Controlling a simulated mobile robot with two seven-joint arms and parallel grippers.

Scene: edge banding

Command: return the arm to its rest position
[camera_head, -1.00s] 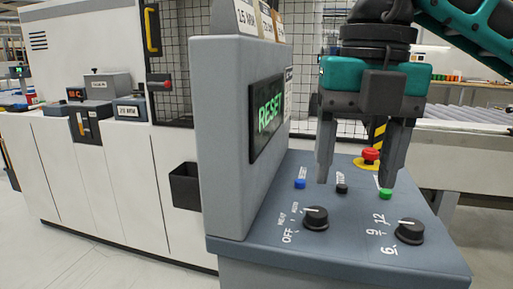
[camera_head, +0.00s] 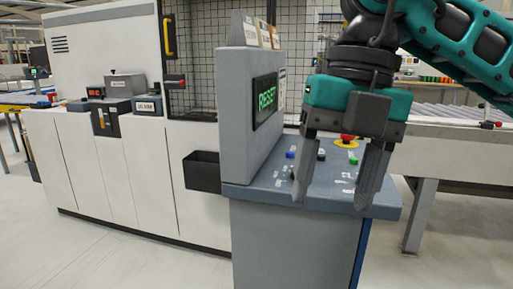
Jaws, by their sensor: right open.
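My right gripper (camera_head: 337,190) hangs pointing down in front of the grey control console (camera_head: 290,235). Its two dark fingers are apart with nothing between them. The teal and black right arm (camera_head: 455,45) comes in from the upper right. The fingers hide part of the console's panel, including its knobs. A blue button (camera_head: 290,154), a green button (camera_head: 353,161) and a red emergency stop (camera_head: 347,138) show around the fingers. The console's screen (camera_head: 266,100) reads RESET in green. My left gripper is not in view.
A white machine (camera_head: 105,165) with a wire mesh front stands behind and left, with a black bin (camera_head: 202,172) on its side. A conveyor (camera_head: 455,140) on grey legs is at the right. Open floor lies at the front left and right.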

